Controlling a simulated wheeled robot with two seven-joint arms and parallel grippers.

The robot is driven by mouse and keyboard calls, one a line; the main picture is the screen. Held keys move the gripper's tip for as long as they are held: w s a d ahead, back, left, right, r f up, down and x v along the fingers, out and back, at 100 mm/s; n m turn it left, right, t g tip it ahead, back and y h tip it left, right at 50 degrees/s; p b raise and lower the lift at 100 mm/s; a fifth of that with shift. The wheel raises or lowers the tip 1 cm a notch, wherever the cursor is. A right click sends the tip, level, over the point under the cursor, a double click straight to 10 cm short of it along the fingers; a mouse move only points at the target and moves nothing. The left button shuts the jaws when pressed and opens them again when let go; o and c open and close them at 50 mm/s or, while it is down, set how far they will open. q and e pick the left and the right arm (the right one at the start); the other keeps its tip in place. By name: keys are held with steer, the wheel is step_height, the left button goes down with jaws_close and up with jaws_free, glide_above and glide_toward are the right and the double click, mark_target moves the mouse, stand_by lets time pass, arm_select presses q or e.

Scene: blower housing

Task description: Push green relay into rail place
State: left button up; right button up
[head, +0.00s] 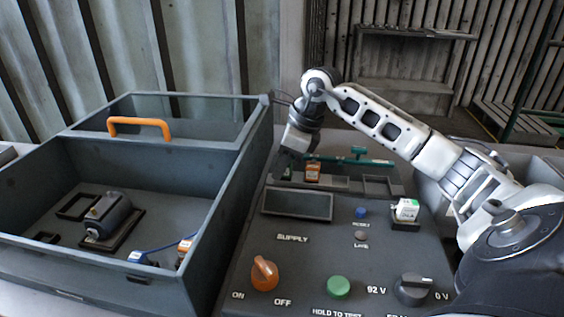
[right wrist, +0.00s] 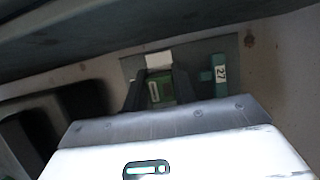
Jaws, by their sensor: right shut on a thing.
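My right gripper (head: 284,164) reaches down at the back left of the grey panel (head: 340,230). In the right wrist view, its two dark fingers (right wrist: 158,92) are shut on the green relay (right wrist: 161,86). In the head view, only a small bit of the green relay (head: 287,174) shows below the fingers. It is at the row of places along the panel's back, left of an orange relay (head: 312,171). The fingers hide its base, so I cannot tell how deep it sits. My left gripper is not in view.
A green bar (head: 350,161) runs behind the row. A white block with a green top (head: 407,209) stands in a dark holder on the right. An orange knob (head: 264,274) and green button (head: 338,286) are in front. A walled grey box (head: 214,222) stands close on the left.

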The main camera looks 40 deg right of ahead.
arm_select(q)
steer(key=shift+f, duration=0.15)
arm_select(e)
steer(key=shift+f, duration=0.15)
steer(key=o, duration=0.9)
steer(key=shift+c, duration=0.2)
steer(key=v, duration=0.3)
steer(key=shift+d, duration=0.1)
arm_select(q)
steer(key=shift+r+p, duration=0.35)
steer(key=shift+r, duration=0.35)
arm_select(e)
steer(key=v, duration=1.3)
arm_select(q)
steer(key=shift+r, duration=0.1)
